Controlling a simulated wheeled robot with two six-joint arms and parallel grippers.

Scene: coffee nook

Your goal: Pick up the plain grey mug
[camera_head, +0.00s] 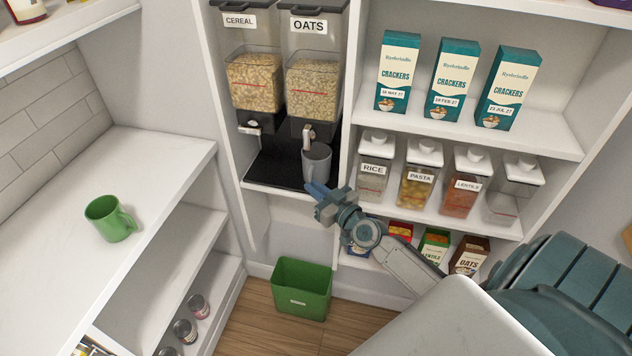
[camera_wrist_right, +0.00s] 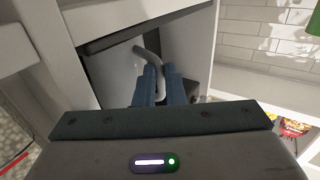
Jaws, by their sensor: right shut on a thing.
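The plain grey mug (camera_head: 318,160) is at the oats dispenser, just below its spout and over the black dispenser base (camera_head: 262,172). My right gripper (camera_head: 314,188) reaches in from the lower right, at the near side of the mug. In the right wrist view, its blue fingers (camera_wrist_right: 159,84) are shut on the mug's curved handle (camera_wrist_right: 146,52). My left gripper is not in view.
Oats (camera_head: 312,85) and cereal (camera_head: 255,82) dispensers stand above. Labelled jars (camera_head: 416,188) and cracker boxes (camera_head: 452,78) fill the shelves at right. A green mug (camera_head: 107,218) stands on the left counter (camera_head: 150,165). A green bin (camera_head: 301,290) is on the floor.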

